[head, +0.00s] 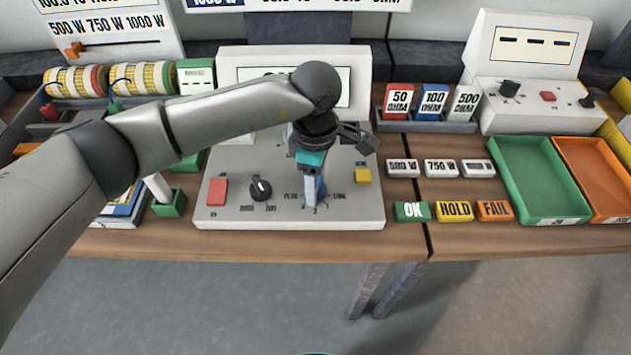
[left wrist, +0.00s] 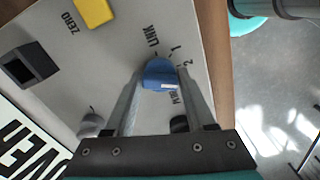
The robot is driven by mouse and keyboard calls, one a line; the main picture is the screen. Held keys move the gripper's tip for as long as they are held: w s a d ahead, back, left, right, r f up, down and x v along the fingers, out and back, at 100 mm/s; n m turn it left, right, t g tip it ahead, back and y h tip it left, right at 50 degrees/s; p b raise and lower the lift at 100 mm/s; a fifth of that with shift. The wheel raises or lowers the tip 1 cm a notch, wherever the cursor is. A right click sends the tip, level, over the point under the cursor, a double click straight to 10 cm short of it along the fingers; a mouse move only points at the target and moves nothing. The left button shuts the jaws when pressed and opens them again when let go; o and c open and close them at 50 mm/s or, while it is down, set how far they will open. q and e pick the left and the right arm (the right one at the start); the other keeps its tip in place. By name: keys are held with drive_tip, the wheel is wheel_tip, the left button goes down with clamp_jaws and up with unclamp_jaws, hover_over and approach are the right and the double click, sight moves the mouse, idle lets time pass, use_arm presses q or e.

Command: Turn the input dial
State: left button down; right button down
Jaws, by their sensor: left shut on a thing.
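The blue dial (head: 321,187) sits on the sloped front panel of the light grey console (head: 290,222), partly hidden by my left gripper in the head view. My left gripper (head: 314,200) points down at the panel and is shut on the dial. In the left wrist view the blue dial (left wrist: 160,74) is between the two fingertips, with a white mark on its near side. The lettering LINK, 1 and 2 stands around it on the panel. My right gripper is in neither view.
On the same panel are a black knob (head: 260,187), a red button (head: 216,191) and a yellow button (head: 362,176). Wire spools (head: 75,80) stand at the left.

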use_arm(q)
drive_tip(key=n+b, duration=0.1)
drive_tip(key=n, duration=1.1)
drive_tip(key=shift+n, duration=0.4)
idle(0.3)
drive_tip(key=shift+c, duration=1.5)
unclamp_jaws()
drive_tip(key=shift+r, duration=0.1)
wheel_tip(320, 180, up, 15)
drive_tip(key=p, duration=0.1)
drive_tip(key=shift+s, duration=0.1)
